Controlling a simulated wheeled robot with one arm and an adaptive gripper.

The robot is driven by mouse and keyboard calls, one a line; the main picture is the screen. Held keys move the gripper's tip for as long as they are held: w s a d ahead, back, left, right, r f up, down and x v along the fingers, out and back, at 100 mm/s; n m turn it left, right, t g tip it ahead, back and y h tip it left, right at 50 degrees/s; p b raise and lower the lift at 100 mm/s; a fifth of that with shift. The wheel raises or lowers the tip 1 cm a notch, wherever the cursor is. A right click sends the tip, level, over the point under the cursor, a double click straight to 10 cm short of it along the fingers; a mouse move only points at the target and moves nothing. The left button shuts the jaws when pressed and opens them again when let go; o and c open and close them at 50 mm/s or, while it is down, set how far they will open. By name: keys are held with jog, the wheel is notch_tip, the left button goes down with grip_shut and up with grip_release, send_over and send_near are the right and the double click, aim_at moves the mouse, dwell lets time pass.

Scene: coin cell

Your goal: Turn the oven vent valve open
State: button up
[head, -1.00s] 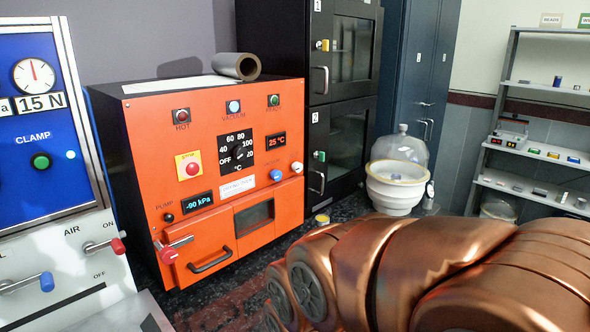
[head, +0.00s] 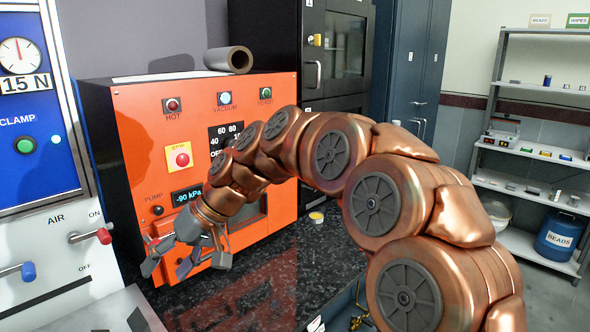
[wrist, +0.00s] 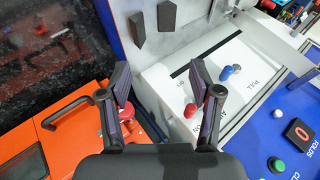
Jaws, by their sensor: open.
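The orange oven (head: 140,115) stands on the dark counter and also shows in the wrist view (wrist: 65,150). My gripper (head: 185,263) is open and empty in front of the oven's lower left front. In the head view it and my arm hide the lower left fittings and most right-hand controls. In the wrist view a red-ended handle (wrist: 129,115) on the oven edge shows just behind the left finger, partly covered by it, inside the spread of my open gripper (wrist: 160,80). I cannot read a vent label, nor tell whether my gripper touches the handle.
The blue and white press panel (head: 35,150) stands close at left, with a red AIR lever (head: 104,236) and a blue lever (head: 27,271). The oven's door handle (wrist: 65,118) is beside my gripper. A paper roll (head: 230,59) lies on the oven.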

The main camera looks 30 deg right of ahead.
jog(key=w+d+r+m+t+y+b, duration=0.15)
jog(key=w+d+t, duration=0.25)
jog(key=w+d, duration=0.65)
jog(key=w+d+r+t+y+b, duration=0.1)
jog(key=w+d+r+t+b, duration=0.25)
jog(key=w+d, duration=0.75)
jog(key=w+d+f+t+h+b, duration=0.2)
jog(key=d+t, duration=0.1)
jog(key=d, duration=0.7)
jog(key=w+d+f+t+h+b, duration=0.1)
jog(key=w+d+f+t+h, duration=0.1)
jog(key=d, duration=0.7)
jog(key=w+d+f+t+h+b, duration=0.2)
jog(key=d+t+h, duration=0.1)
jog(key=d, duration=0.7)
jog(key=w+a+p, duration=0.1)
jog(key=w+p, duration=0.2)
jog(key=w, duration=0.4)
jog(key=shift+a, duration=0.4)
jog(key=shift+y, duration=0.25)
